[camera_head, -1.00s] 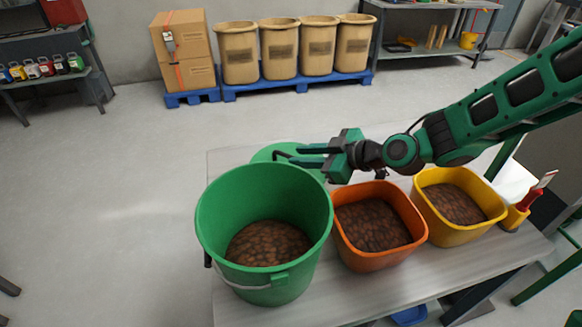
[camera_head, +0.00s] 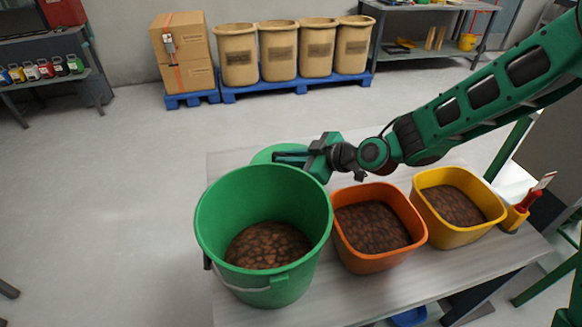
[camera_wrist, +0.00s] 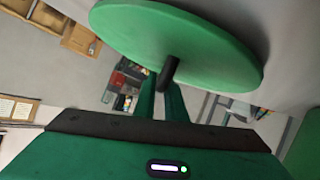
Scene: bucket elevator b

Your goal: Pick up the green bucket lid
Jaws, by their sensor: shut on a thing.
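The green bucket lid (camera_head: 270,153) is behind the green bucket (camera_head: 230,208), partly hidden by its rim in the head view. In the wrist view the lid (camera_wrist: 180,38) is a flat green disc with a black handle (camera_wrist: 168,70). My gripper (camera_head: 285,155) is at the lid, behind the bucket. In the wrist view its two fingers (camera_wrist: 160,98) are close together on the black handle. The bucket stands upright on the table with dark brown round pieces inside.
An orange tub (camera_head: 366,254) and a yellow tub (camera_head: 440,232) with brown contents stand right of the bucket on the table (camera_head: 345,305). A red-handled brush (camera_head: 528,198) is at the right. Open floor lies to the left.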

